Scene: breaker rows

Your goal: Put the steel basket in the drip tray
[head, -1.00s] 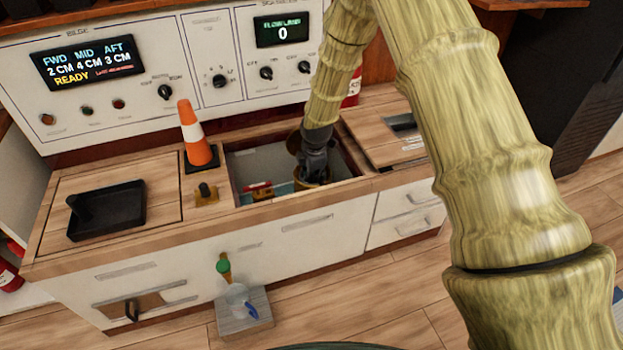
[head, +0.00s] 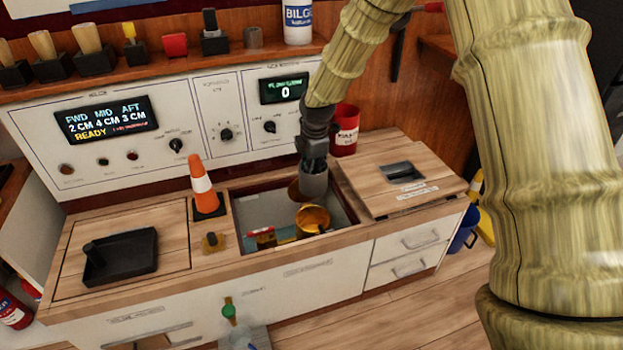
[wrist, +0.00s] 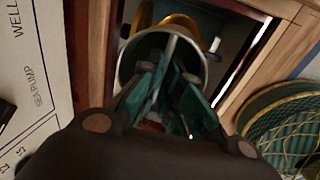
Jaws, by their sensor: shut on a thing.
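The steel basket (head: 314,184) is a grey, cup-like cylinder hanging below my gripper (head: 315,160), above the open well in the counter. In the wrist view the basket (wrist: 204,66) shows a round rim and a bar across it, with my jaws (wrist: 170,85) shut at that bar. Its far side and the exact grip are partly hidden. A shallow black tray (head: 135,265), apparently the drip tray, lies on the left wooden cover, well to the left of my gripper. A dark upright block stands at its left side.
The open well (head: 345,219) holds a yellow cylinder (head: 312,219) and a red item (head: 263,236). An orange cone (head: 202,185) and a small brass fitting (head: 213,242) stand between well and tray. The control panel (head: 215,108) rises behind. A red can (head: 346,130) stands behind right.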

